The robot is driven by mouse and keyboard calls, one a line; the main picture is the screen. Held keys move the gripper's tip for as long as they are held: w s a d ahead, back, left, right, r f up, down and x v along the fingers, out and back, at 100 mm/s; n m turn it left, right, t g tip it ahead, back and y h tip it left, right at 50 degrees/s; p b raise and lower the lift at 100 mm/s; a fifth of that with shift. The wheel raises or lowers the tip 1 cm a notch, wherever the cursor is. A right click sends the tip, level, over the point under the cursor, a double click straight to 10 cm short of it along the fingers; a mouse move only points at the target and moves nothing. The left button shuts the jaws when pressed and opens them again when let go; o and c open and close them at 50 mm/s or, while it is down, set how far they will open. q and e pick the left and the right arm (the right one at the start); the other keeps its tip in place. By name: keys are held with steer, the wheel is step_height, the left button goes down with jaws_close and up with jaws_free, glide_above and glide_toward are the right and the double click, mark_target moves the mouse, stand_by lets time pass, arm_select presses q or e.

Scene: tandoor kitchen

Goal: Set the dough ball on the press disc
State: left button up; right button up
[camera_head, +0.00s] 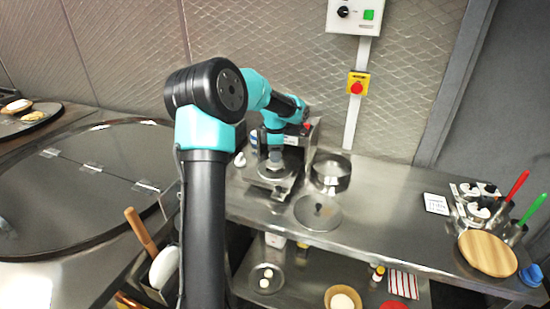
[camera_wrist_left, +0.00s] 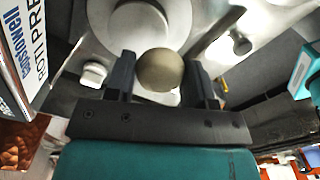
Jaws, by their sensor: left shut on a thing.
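My left gripper (camera_head: 274,155) is over the roti press (camera_head: 266,186) at the back of the steel counter. In the left wrist view, its two dark fingers are shut on a round grey-beige dough ball (camera_wrist_left: 160,70), one finger on each side. The pale round press disc (camera_wrist_left: 125,28) shows just beyond the ball in that view. I cannot tell whether the ball touches the disc. In the head view my arm and gripper largely hide the ball. My right gripper is not in view.
A steel ring-shaped pan (camera_head: 330,174) and a round lid with a knob (camera_head: 318,213) stand right of the press. A wooden board (camera_head: 487,253) and utensil pots are at the far right. A large dark griddle (camera_head: 75,185) lies left.

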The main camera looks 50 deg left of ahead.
arm_select(q)
steer(key=shift+w+a+f, duration=0.15)
steer(key=shift+w+a, duration=0.75)
steer(key=shift+a, duration=0.1)
steer(key=shift+f, duration=0.1)
steer(key=shift+f, duration=1.65)
steer(key=shift+f, duration=0.1)
steer(key=o, duration=0.6)
step_height(320, 180, up, 12)
steer(key=shift+r, duration=0.1)
